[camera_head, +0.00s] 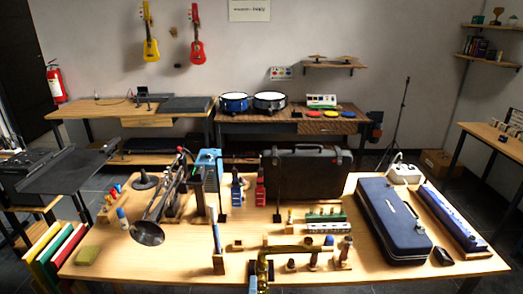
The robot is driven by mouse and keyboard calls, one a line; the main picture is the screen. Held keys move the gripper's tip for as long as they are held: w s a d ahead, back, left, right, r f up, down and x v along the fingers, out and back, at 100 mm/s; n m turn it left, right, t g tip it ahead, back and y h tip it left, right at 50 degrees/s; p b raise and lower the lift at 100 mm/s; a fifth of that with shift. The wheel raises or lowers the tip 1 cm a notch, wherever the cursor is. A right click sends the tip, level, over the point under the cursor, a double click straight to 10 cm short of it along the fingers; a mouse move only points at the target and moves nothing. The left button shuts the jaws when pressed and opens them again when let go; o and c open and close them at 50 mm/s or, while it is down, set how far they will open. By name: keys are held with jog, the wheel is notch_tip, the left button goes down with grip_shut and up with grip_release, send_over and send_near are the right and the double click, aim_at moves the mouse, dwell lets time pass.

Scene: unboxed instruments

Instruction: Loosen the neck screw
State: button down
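A neck screw is too small to make out on either.
A black case (308,175) stands at the table's back, and a blue case (394,222) lies at the right beside a long blue box (452,217). Several small stands and tools crowd the centre. The front left tabletop is mostly clear around a green block (87,255).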

jog(key=s, duration=0.6)
jog(key=shift+a, duration=0.15)
jog(key=w, duration=0.6)
jog(key=shift+f, duration=0.25)
dwell(0.6)
jog(key=shift+d+b, duration=0.55)
jog(key=shift+b, duration=0.35)
dwell(0.7)
